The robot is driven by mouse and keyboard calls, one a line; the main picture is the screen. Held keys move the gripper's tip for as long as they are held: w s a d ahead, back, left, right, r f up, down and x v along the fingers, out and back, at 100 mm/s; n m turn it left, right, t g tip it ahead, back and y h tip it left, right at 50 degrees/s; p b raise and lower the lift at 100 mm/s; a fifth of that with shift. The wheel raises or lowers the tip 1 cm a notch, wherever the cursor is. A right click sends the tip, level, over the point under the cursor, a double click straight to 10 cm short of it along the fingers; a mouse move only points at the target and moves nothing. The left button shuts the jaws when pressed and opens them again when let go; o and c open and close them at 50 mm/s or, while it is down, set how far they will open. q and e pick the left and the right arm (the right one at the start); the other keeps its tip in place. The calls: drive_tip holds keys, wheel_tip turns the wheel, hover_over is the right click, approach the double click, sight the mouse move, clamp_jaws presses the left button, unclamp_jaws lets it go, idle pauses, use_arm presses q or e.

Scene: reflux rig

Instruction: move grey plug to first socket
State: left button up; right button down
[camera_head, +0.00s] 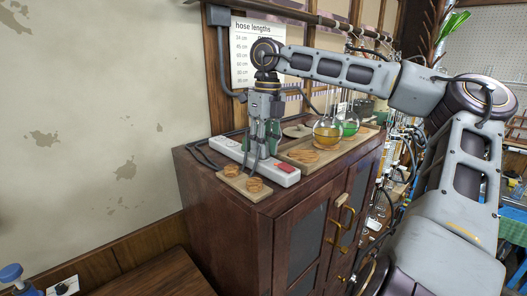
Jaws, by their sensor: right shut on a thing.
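The white power strip (226,146) lies along the back left of the dark wooden cabinet's top. A red switch (285,168) is at its near right end. My right gripper (258,158) points down over the middle of the strip and is shut on what appears to be the grey plug. The plug is small and mostly hidden between the fingers, so I cannot tell how it sits against the sockets. The sockets under the gripper are also hidden. My left gripper is not in view.
A wooden board (230,182) with round cork rings lies in front of the strip. A larger tray (300,157) to the right carries a yellow flask (327,134) and a green flask (349,127). Dark cords (206,157) run behind the strip's left end.

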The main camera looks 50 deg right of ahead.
drive_tip(key=shift+f, duration=0.3)
idle(0.7)
drive_tip(key=c, duration=1.1)
unclamp_jaws()
drive_tip(key=shift+s+d+r, duration=0.1)
drive_tip(key=shift+d+r, duration=0.1)
drive_tip(key=shift+r, duration=2.8)
drive_tip(key=shift+s+d+r, duration=0.1)
drive_tip(key=shift+d+r, duration=0.05)
drive_tip(key=shift+r, duration=2.85)
